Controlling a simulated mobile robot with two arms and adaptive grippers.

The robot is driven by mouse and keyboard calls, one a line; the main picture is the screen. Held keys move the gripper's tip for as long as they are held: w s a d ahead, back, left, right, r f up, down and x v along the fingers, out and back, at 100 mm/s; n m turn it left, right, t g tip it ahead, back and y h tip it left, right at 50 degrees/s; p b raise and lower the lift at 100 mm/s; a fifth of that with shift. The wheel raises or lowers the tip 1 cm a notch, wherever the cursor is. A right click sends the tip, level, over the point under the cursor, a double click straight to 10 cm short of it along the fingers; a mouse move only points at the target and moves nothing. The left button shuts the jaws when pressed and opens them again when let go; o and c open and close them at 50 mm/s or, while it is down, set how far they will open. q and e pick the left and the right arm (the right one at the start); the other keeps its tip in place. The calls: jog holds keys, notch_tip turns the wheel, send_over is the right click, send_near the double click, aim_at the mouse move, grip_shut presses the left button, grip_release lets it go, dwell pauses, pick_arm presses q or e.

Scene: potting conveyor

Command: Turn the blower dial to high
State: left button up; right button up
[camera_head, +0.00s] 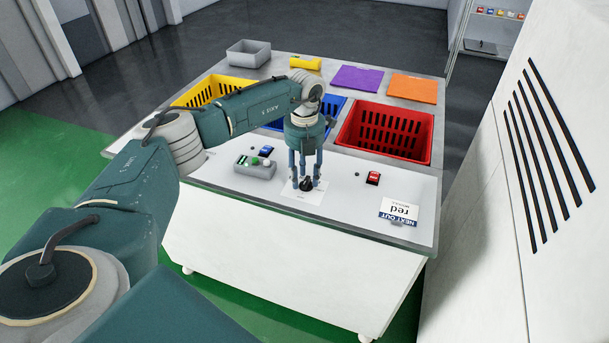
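A small black dial (306,184) sits on a white label plate (304,196) on the front panel of the table. My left gripper (306,178) points straight down over the dial, with its fingers around or just beside it. The fingers look spread apart, but they partly hide the dial, and I cannot tell whether they touch it. The dial's setting and the label's text are too small to read. My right gripper is not in view.
A grey control box (255,167) with buttons, a blue switch (266,151) and a red switch (373,178) flank the dial. Yellow (191,97), blue (335,101) and red (388,131) crates stand behind.

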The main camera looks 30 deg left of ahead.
pick_arm(q)
notch_tip(320, 180, up, 12)
dwell(0.4)
jog(key=shift+f, duration=0.1)
